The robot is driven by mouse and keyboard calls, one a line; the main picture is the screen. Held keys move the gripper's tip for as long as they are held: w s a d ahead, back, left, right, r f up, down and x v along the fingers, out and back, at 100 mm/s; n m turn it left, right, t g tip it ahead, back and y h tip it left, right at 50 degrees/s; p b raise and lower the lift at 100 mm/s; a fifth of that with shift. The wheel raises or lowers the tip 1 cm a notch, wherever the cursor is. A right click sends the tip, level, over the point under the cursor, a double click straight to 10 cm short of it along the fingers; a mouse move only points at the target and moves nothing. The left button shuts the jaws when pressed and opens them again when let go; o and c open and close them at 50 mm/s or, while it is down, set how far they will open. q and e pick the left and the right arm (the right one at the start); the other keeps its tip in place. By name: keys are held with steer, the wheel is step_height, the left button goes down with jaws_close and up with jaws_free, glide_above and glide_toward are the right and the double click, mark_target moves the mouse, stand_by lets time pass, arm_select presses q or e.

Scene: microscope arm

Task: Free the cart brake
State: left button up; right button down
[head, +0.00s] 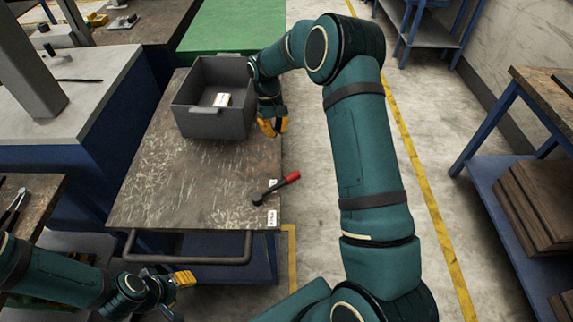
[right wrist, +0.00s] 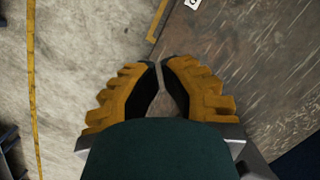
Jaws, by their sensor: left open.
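The cart (head: 150,190) has a worn brown top and a bar handle (head: 190,260) at its near end. The brake lever, with a red grip (head: 291,177) and a dark shaft, sits at the cart's right edge near the front corner. Its grip points right and away, past the edge. My right gripper (head: 272,128) is beyond the lever, by the cart's right edge, apart from it. In the right wrist view its fingertips (right wrist: 159,66) nearly meet, with nothing between them. My left gripper (head: 185,278) is open and empty, just below the cart handle.
A grey bin (head: 215,120) holding a small white-labelled box (head: 222,100) stands on the cart's far end. White labels (head: 271,218) mark the cart edge near the lever. A grey-topped bench (head: 85,100) stands left, a blue-framed shelf (head: 500,210) right. Floor right of the cart is clear.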

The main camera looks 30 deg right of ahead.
mark_target(279, 186)
steer(key=b+x, duration=0.1)
steer(key=x, duration=0.9)
steer(key=s, duration=0.2)
steer(key=s+f, duration=0.1)
steer(key=shift+s, duration=0.4)
steer(key=shift+d, duration=0.1)
steer(key=shift+s+d+m, duration=0.1)
steer(key=shift+s+m, duration=0.3)
steer(key=shift+s, duration=0.05)
